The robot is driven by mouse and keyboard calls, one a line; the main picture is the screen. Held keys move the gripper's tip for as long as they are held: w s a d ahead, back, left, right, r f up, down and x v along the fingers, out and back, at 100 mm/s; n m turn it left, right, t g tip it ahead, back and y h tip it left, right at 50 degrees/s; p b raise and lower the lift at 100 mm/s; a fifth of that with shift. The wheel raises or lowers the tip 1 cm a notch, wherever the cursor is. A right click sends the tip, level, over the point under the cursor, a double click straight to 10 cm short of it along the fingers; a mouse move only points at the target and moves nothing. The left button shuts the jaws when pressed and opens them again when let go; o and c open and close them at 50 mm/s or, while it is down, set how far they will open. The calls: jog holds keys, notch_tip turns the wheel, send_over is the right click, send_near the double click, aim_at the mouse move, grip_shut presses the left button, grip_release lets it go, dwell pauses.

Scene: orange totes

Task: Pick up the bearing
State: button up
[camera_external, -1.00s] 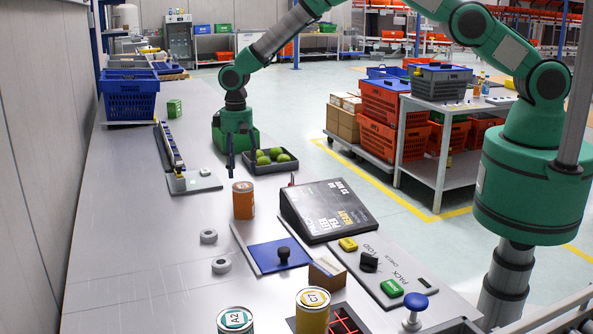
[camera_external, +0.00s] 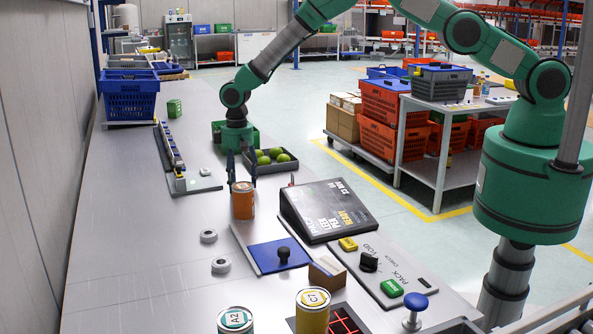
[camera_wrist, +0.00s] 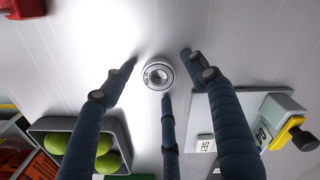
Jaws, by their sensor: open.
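A round grey bearing (camera_wrist: 159,75) with a dark ring and a central hole lies on the bench in the wrist view. It is between and beyond the spread blue-black fingers of my gripper (camera_wrist: 161,70). The fingers are open and empty, and I cannot tell the height left above the bearing. In the external view my gripper (camera_external: 241,177) points down behind an orange can (camera_external: 243,203). I cannot make out this bearing there; the can may hide it. Two other grey rings, one farther (camera_external: 208,236) and one nearer (camera_external: 221,265), lie on the bench.
A dark tray of green fruit (camera_external: 248,166) stands right beside my gripper; the tray also shows in the wrist view (camera_wrist: 122,138). A flat device (camera_external: 197,184) lies to the left. A dark console (camera_external: 327,211) is at the right.

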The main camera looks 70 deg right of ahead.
dwell(0.3)
jog(key=c, duration=1.3)
jog(key=shift+r, duration=0.1)
notch_tip(320, 180, up, 10)
dwell(0.4)
